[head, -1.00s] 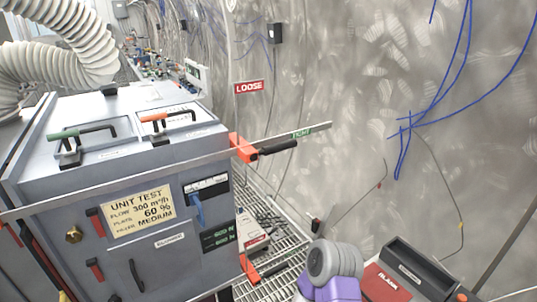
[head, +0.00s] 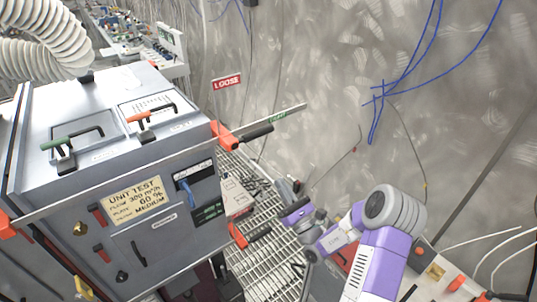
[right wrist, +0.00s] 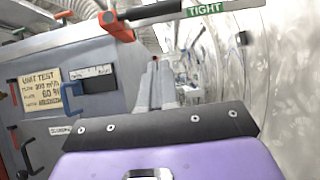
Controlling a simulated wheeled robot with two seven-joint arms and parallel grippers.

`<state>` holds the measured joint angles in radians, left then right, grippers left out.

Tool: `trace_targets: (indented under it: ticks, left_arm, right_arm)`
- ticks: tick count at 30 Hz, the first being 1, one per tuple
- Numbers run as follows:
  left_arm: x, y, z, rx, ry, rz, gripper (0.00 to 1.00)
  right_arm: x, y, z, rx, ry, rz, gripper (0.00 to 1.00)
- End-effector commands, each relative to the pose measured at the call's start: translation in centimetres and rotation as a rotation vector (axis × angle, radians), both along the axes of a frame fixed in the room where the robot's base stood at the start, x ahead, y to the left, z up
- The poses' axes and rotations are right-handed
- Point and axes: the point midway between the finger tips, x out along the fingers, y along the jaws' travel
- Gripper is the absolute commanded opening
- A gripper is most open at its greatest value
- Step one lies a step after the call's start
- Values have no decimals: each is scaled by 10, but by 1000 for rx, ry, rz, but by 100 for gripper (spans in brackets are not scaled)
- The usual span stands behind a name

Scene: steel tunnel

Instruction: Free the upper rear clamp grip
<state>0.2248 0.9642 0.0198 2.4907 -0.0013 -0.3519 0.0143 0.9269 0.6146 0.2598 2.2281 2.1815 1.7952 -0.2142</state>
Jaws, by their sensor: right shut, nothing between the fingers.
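The upper rear clamp has an orange jaw (head: 224,136) against the right edge of the grey unit test box (head: 150,235). Its black grip (head: 256,133) sticks out to the right, below a bar with a green TIGHT tag (head: 278,117). In the right wrist view the orange jaw (right wrist: 115,27), black grip (right wrist: 155,9) and TIGHT tag (right wrist: 205,8) are at the top, the grip cut by the edge. My right gripper (head: 282,186) is shut and empty, below and right of the grip, apart from it. Its fingers (right wrist: 157,72) point forward beside the box. My left gripper is out of view.
A lower orange clamp (head: 237,235) with a dark grip sits below, over a grated floor (head: 262,212). A red LOOSE sign (head: 227,82) hangs behind. The tunnel wall (head: 310,70) with blue cables bounds the right.

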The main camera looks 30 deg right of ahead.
Motion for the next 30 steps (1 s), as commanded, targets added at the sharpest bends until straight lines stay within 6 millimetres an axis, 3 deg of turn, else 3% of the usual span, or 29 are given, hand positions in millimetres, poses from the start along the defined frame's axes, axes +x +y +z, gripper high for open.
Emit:
trace_targets:
  ticks: [5,16,22,30]
  left_arm:
    - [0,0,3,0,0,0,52]
    - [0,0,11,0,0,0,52]
    - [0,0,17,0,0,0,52]
    - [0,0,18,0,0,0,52]
  right_arm:
    - [19,2,15,-1,-7,-2,0]
    - [83,7,58,1,-6,1,0]
    - [86,7,85,2,-2,0,0]
    - [88,7,93,2,-1,0,0]
